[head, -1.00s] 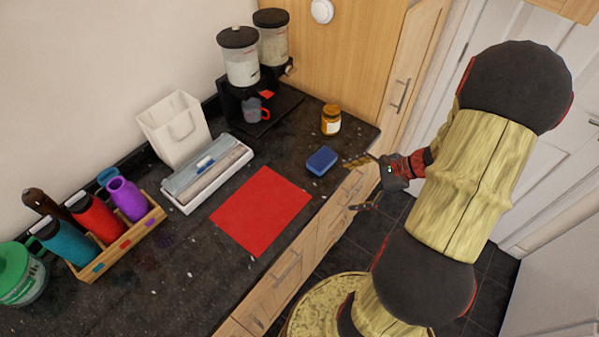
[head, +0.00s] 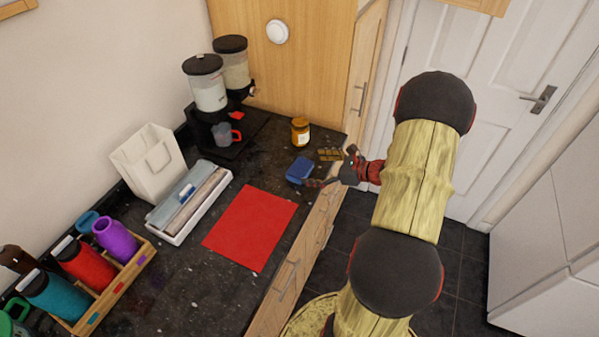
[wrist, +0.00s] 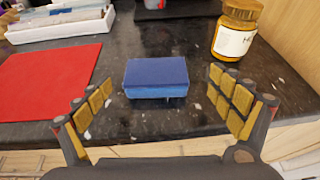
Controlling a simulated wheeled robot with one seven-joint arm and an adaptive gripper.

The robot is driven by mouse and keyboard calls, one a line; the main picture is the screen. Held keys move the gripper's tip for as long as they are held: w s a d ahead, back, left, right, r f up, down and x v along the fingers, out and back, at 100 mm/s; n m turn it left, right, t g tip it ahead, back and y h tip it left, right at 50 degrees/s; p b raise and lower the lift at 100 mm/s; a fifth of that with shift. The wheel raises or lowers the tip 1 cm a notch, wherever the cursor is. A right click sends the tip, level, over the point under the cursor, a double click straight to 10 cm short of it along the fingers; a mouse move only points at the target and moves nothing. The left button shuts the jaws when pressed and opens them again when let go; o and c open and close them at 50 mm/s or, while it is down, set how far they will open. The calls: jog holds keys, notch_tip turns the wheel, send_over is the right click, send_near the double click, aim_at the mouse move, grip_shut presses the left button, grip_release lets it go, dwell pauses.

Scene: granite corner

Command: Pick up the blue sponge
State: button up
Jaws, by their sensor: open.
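The blue sponge (head: 300,170) lies flat on the dark granite counter near its front edge. In the wrist view the sponge (wrist: 156,77) sits ahead of my gripper, centred between the fingers and a little beyond their tips. My gripper (wrist: 160,92) is open and empty, with one finger on each side. In the head view my gripper (head: 319,168) reaches over the counter edge from the right, its fingers close to the sponge. I cannot tell from the pictures whether a finger touches it.
A jar with a yellow lid (head: 300,131) stands behind the sponge, and a red mat (head: 250,228) lies to its left. A white tray (head: 180,236), a dispenser stand (head: 255,121) and a bottle rack (head: 138,275) stand further left.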

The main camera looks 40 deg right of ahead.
aim_at(300, 167)
jog(key=x, duration=0.2)
jog(key=b+x, duration=0.1)
jog(key=x, duration=0.1)
jog(key=shift+a+f, duration=0.2)
jog(key=shift+a, duration=0.2)
jog(key=shift+w+a+f, duration=0.1)
jog(key=shift+w+f, duration=0.05)
jog(key=shift+w, duration=0.35)
jog(key=c, duration=0.3)
jog(key=c, duration=0.7)
jog(key=shift+c, duration=0.2)
